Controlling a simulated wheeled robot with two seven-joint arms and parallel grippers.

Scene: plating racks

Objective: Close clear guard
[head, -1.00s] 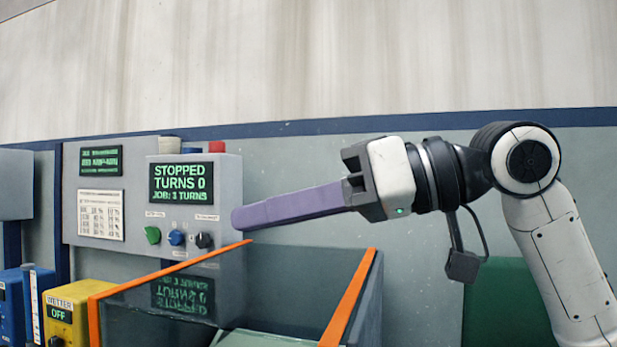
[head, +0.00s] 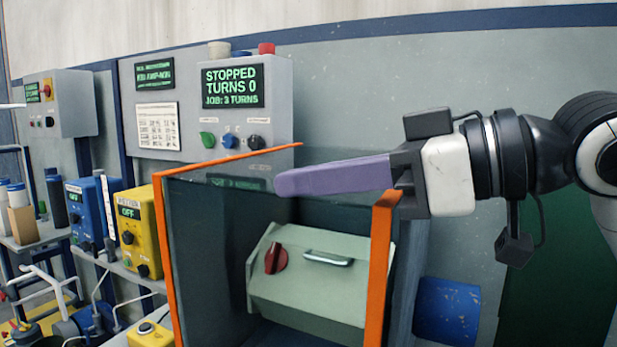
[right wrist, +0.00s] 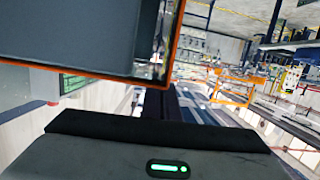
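The clear guard (head: 205,222) is a see-through panel with orange edging, standing at the front and side of a dark open-topped box in the head view. Its orange right edge (head: 379,275) rises to just below my right gripper's body. My right gripper (head: 282,184) has long purple fingers pointing left across the top of the box; they look shut together and hold nothing visible. I cannot tell whether they touch the guard. In the right wrist view, an orange-edged panel (right wrist: 80,35) fills the upper left. My left gripper is not in view.
A pale green drum (head: 315,290) with a red knob and handle sits inside the box. Behind stands a grey control panel (head: 275,105) reading STOPPED, TURNS 0. Yellow (head: 143,205) and blue (head: 88,195) units stand left. The wall right of the panel is clear.

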